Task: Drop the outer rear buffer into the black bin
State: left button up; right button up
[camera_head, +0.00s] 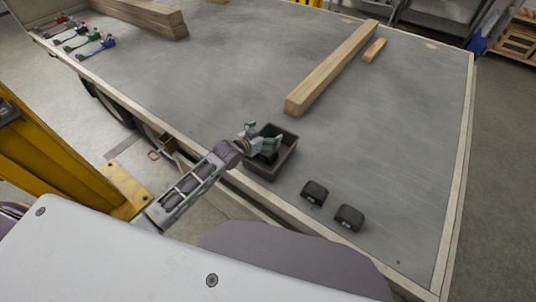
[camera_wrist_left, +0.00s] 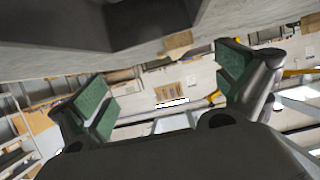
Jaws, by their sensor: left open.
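The black bin (camera_head: 286,162) stands on the trailer bed near its front edge. My left gripper (camera_head: 262,136) is at the bin's far left side, over its rim, with its fingers apart. In the left wrist view the green finger pads of the left gripper (camera_wrist_left: 165,85) are wide apart with nothing between them. A dark shape, probably the bin (camera_wrist_left: 155,22), fills the top of that view. Two black buffers, one nearer the bin (camera_head: 314,192) and one farther right (camera_head: 349,217), sit apart on the bed. The bin's inside is partly hidden by the gripper. My right gripper is not seen.
A long wooden beam (camera_head: 335,65) and a short wood block (camera_head: 374,50) lie behind the bin. Thicker timber (camera_head: 145,15) and several coloured connectors (camera_head: 85,38) are at the far left. A raised edge (camera_head: 458,170) borders the bed's right.

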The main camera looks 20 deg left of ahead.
pick_arm(q)
jog(key=v, duration=1.2)
dwell(0.7)
dwell(0.9)
